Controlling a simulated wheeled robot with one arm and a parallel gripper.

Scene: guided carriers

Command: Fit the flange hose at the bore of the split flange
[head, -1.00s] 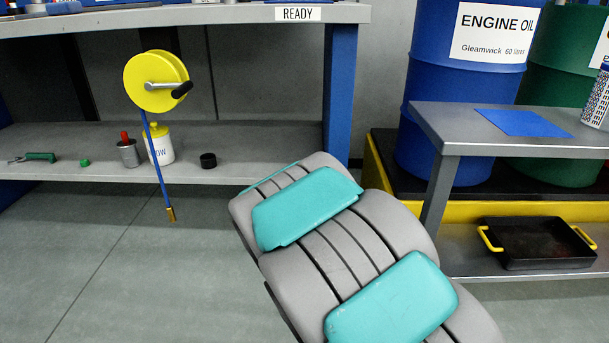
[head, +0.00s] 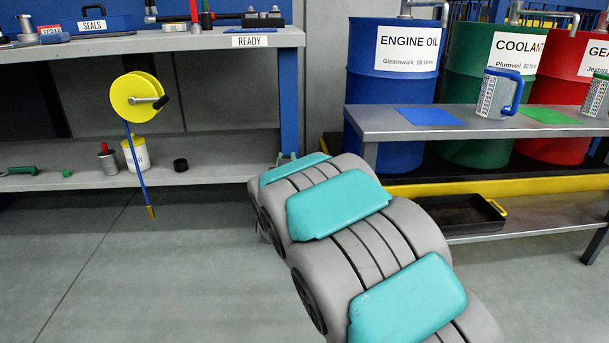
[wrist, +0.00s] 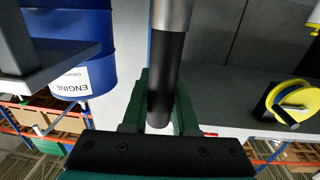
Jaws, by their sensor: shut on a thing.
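In the wrist view my gripper (wrist: 163,85) has its green jaws shut on a dark cylindrical piece with a grey metallic end. I take this piece to be the flange hose (wrist: 166,65). It stands lengthwise between the jaws, and its grey end runs off the top of the picture. In the head view my grey and teal arm hides the gripper and the held piece. I cannot make out the split flange or its bore in either view.
A bench (head: 150,43) marked READY stands at left, with a yellow reel (head: 136,96) hanging over its lower shelf. A low bench (head: 375,122) with jugs stands at right before blue (head: 390,92), green and red drums. Open floor lies at front left.

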